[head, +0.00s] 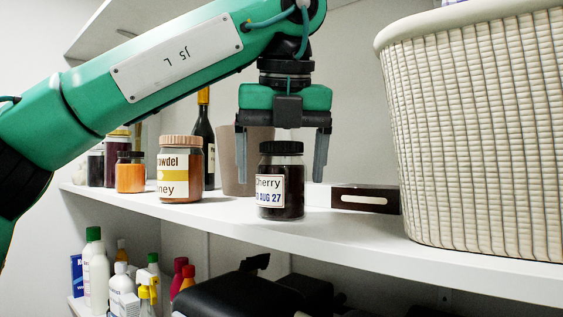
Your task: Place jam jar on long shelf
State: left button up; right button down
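A dark jam jar (281,196) with a black lid and a white label reading "Cherry" stands upright on the long white shelf (340,237), near its front edge. My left gripper (281,165) points down above the jar. Its two fingers are spread wide, one to each side of the lid, and they look apart from it. The fingertips reach down to about the jar's upper part. My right gripper is not in the head view.
A honey jar (181,172), a small orange jar (130,174), a dark bottle (204,140) and a beige pot (240,165) stand to the left. Cleaning bottles (95,272) stand below.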

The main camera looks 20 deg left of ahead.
pick_arm(q)
jog(key=shift+s+a, duration=0.1)
jog(key=shift+s, duration=0.05)
jog(key=shift+r, duration=0.15)
jog(key=shift+r, duration=0.2)
jog(key=v, duration=1.1)
jog(key=shift+r, duration=0.2)
